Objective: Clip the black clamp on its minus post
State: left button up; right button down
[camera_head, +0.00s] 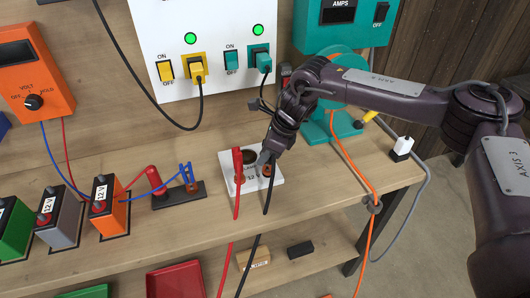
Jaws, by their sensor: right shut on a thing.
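My right gripper (266,157) reaches in from the right and is shut on the black clamp (269,182), at the right side of a white block (249,189) on the bench. The black clamp's lead hangs down over the bench's front edge. The red clamp (237,160) stands at the block's left side, with its red lead also hanging down. A dark round part shows at the block's back. My gripper hides much of the black clamp, and I cannot tell whether it touches the minus post. My left gripper is not in view.
Green, grey and orange 12 V batteries (108,208) stand at the left. A dark strip (180,196) with red and blue plugs lies left of the white block. A teal reel (333,120) with an orange cord stands behind to the right. A white wall panel (215,60) has yellow and teal switches.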

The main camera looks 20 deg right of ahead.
jog(key=shift+f, duration=0.25)
jog(key=c, duration=1.2)
grip_release()
jog(key=b+v, duration=0.2)
jog(key=v, duration=0.5)
jog(key=shift+r, duration=0.4)
jog(key=shift+s+d, duration=0.1)
jog(key=shift+d, duration=0.05)
